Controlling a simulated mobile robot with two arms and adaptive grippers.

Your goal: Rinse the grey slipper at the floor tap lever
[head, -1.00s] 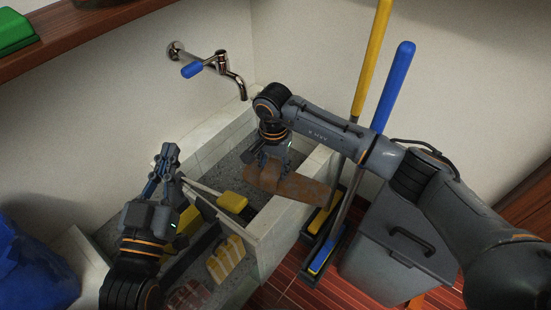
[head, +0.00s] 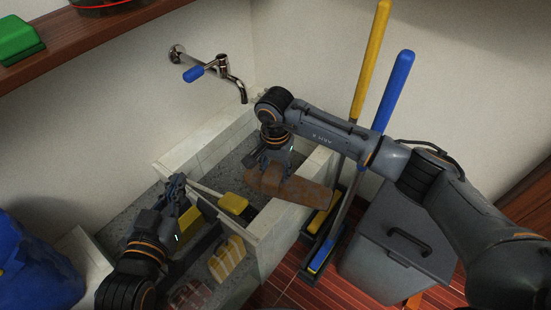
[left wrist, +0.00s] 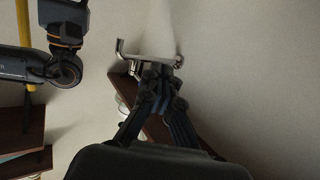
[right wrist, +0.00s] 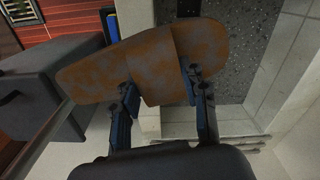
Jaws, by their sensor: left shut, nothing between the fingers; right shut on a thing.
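The slipper (head: 295,187) is grey under brown, dirt-like patches. My right gripper (head: 268,163) is shut on it and holds it near the basin's right wall; it also fills the upper middle of the right wrist view (right wrist: 150,65). The wall tap (head: 222,68) has a blue lever (head: 193,74) and a spout pointing down, with no water visible. My left gripper (head: 176,186) is shut and empty, below and left of the lever, apart from it. In the left wrist view, its fingers (left wrist: 158,78) overlap the tap (left wrist: 128,52) in the picture.
The stone basin (head: 205,155) holds a yellow-topped item (head: 232,203), a yellow striped item (head: 227,258) and a reddish checked one (head: 190,295). Two long-handled tools (head: 385,110) and a grey bin (head: 395,250) stand right. A wooden shelf (head: 100,35) overhangs the upper left.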

